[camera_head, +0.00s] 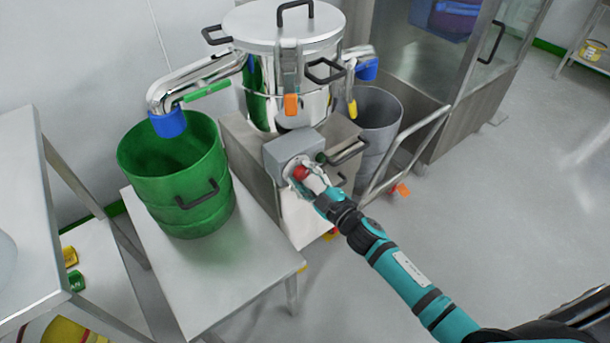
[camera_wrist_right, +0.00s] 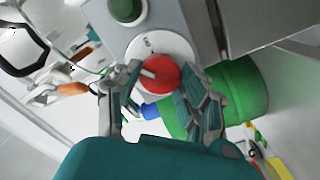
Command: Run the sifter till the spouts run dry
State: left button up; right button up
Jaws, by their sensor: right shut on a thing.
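The sifter (camera_head: 286,28) is a shiny steel drum with a lid, standing on a steel base. Its left spout (camera_head: 199,75) ends in a blue sleeve over a green bin (camera_head: 180,181). Its right spout (camera_head: 357,56) ends in a blue sleeve above a grey bin (camera_head: 375,107). A grey control box (camera_head: 290,148) on the base carries a red knob (camera_wrist_right: 161,74) on a white dial and a green button (camera_wrist_right: 126,9). My right gripper (camera_head: 305,177) is shut on the red knob, its fingers on both sides of it in the right wrist view. My left gripper is not seen. I cannot see inside the spouts.
The green bin stands on a low steel table (camera_head: 243,267). Another steel table (camera_head: 24,220) is at the left edge. A bent rail (camera_head: 405,152) stands right of the base. A glass-doored steel cabinet (camera_head: 450,75) is behind. The floor at right is clear.

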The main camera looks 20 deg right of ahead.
jog(key=n, duration=0.3)
jog(key=shift+n, duration=0.8)
jog(key=n, duration=0.2)
jog(key=shift+f+n+b, duration=0.1)
jog(key=shift+n+b, duration=0.2)
jog(key=shift+b, duration=0.1)
jog(key=shift+n, duration=0.7)
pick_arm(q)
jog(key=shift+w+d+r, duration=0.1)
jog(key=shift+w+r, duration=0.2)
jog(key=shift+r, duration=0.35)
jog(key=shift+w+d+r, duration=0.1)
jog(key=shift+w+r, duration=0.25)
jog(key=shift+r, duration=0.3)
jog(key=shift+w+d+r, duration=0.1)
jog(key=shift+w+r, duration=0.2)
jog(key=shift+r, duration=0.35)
pick_arm(e)
jog(key=shift+a+n, duration=0.1)
jog(key=shift+n, duration=0.8)
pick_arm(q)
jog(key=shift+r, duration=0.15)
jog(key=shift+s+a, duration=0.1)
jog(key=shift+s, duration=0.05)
pick_arm(e)
jog(key=o, duration=1.2)
